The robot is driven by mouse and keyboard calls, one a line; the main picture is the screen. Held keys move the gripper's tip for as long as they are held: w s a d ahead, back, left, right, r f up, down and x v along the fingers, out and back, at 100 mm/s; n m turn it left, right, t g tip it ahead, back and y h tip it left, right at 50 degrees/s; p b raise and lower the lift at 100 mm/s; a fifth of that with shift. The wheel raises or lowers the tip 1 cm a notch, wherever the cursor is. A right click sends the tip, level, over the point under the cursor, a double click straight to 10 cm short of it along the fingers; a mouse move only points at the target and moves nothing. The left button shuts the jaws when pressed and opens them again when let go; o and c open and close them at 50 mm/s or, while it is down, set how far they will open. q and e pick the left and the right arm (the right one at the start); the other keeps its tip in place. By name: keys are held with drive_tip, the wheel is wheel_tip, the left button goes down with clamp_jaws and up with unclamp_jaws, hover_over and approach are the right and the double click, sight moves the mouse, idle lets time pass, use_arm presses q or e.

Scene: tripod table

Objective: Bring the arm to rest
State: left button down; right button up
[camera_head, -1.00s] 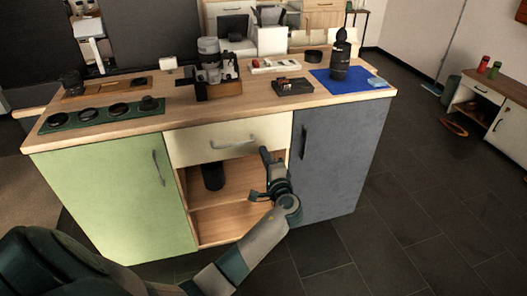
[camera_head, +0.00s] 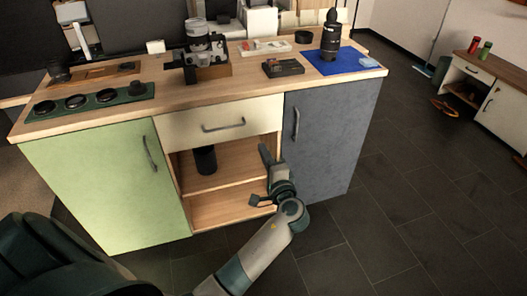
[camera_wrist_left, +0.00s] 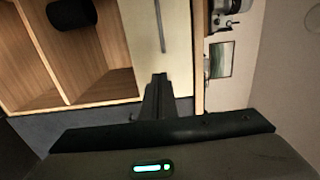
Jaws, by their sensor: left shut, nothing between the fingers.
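My left gripper (camera_head: 266,152) is in front of the cabinet's open middle shelf section, close to the grey door (camera_head: 325,150) in the picture. Its dark fingers also show in the left wrist view (camera_wrist_left: 157,88); they are together and empty. The arm (camera_head: 262,250) reaches up from the bottom of the head view. My right gripper is not in view.
The cabinet has a green door (camera_head: 95,185), a cream drawer (camera_head: 225,120) that looks closed, and a black cylinder (camera_head: 205,160) on its open shelf. Its wooden top (camera_head: 170,97) carries a camera (camera_head: 208,50), lenses and a blue mat (camera_head: 355,62).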

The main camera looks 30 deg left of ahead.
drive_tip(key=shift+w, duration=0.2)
